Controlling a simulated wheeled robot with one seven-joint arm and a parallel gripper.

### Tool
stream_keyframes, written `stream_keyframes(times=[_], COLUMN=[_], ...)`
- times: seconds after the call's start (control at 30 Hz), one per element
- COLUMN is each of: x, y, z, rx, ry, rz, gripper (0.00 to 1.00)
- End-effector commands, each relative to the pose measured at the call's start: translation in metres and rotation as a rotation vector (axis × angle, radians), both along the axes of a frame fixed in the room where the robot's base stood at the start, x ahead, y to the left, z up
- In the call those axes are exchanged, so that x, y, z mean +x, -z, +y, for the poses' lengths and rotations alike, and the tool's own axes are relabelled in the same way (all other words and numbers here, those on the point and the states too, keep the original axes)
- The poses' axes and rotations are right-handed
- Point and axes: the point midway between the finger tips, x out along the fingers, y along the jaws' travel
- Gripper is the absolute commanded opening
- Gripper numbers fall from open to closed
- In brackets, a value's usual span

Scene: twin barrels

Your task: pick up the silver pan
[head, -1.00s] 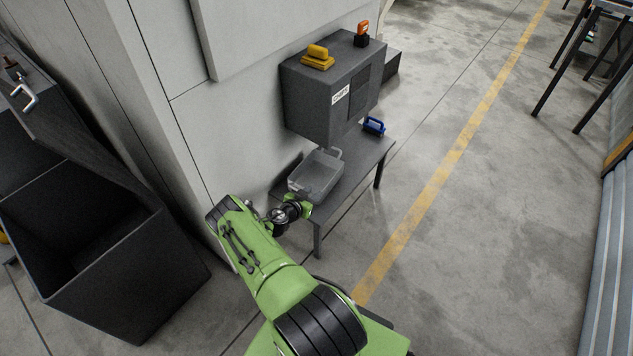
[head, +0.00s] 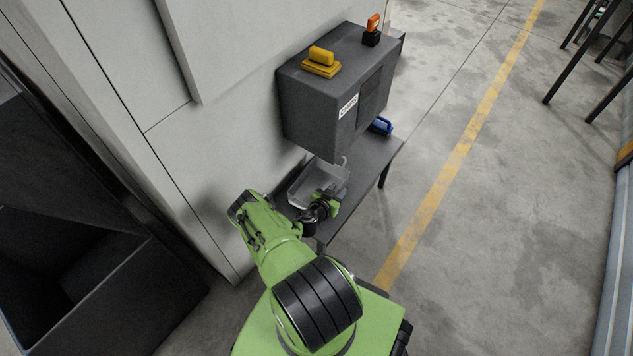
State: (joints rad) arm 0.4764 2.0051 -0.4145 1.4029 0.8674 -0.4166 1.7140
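The silver pan (head: 305,187) is a grey rectangular pan with a thin handle at its far end. It sits on the low dark table (head: 372,165), below the front of a dark box. My green arm reaches toward it from the bottom of the head view. My gripper (head: 333,194) is at the near right part of the pan and covers some of it. I cannot tell whether it touches the pan, and its fingers are too small and hidden to read.
A dark box (head: 312,110) on the wall overhangs the table, with a yellow object (head: 321,62) and an orange-and-black one (head: 372,30) on top. A blue object (head: 381,125) lies behind on the table. An open dark bin (head: 120,290) stands left.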

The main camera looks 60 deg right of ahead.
Motion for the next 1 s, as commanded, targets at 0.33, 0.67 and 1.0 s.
stream_keyframes(times=[0.33,0.67,1.0], x=[0.001,0.0012,0.0013], y=[-0.0003,-0.0006,-0.0008], z=[-0.0001,-0.0002,-0.0003], rx=[0.0,-0.001,-0.001], ry=[-0.001,-0.001,-0.001], rz=[-0.001,-0.001,0.0], gripper=[0.01,0.0,0.0])
